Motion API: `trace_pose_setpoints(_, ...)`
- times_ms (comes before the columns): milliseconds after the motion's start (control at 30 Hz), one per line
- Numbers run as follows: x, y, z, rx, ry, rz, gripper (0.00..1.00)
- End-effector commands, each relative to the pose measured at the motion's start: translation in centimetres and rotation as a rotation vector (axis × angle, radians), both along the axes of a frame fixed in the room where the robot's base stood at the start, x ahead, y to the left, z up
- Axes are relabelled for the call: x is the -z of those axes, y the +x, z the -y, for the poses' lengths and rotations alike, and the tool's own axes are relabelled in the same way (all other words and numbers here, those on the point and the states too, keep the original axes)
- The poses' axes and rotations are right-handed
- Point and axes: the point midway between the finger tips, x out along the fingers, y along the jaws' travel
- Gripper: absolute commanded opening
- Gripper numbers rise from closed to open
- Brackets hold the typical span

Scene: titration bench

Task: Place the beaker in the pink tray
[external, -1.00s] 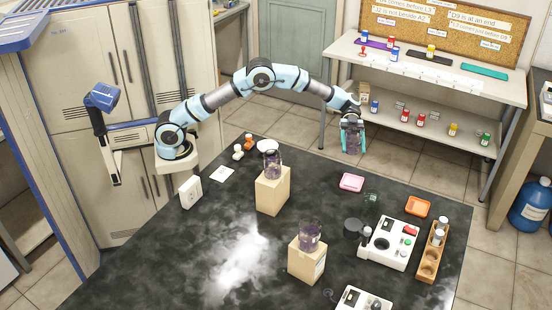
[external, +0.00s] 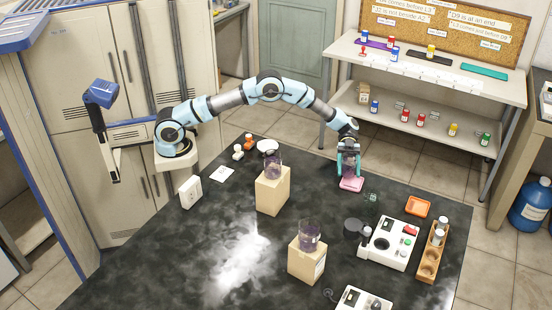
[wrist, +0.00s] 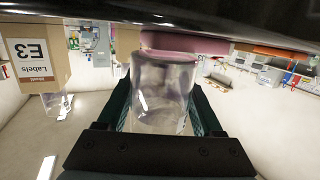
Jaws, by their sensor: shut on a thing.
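My gripper (external: 349,165) is shut on a clear glass beaker (wrist: 162,95), which sits between its dark green fingers in the wrist view. In the external view the beaker is mostly hidden by the fingers. The pink tray (external: 351,185) lies on the dark bench right below the gripper. In the wrist view, which looks upside down, the tray (wrist: 185,43) is at the beaker's far end. The beaker looks upright and at or just above the tray; I cannot tell if they touch.
Two cardboard boxes, a nearer one (external: 307,262) and a farther one (external: 272,194), each carry a glass vessel. An orange tray (external: 418,207), a white instrument (external: 390,243) and a wooden rack (external: 432,252) stand to the right. The bench's left middle is clear.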

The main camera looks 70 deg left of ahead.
Motion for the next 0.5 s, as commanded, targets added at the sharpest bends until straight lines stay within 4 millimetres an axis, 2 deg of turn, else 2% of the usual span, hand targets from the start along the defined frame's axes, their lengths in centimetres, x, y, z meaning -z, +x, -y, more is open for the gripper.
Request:
trace_pose_setpoints(200, 0.44, 0.01, 0.00, 0.000, 0.000, -0.001, 0.03)
trace_pose_setpoints(233, 0.35, 0.01, -0.01, -0.001, 0.000, -0.001, 0.71)
trace_pose_setpoints(467, 0.32, 0.01, -0.01, 0.000, 0.000, -0.001, 0.97)
trace_pose_setpoints(500, 0.31, 0.00, -0.01, 0.000, 0.000, -0.001, 0.98)
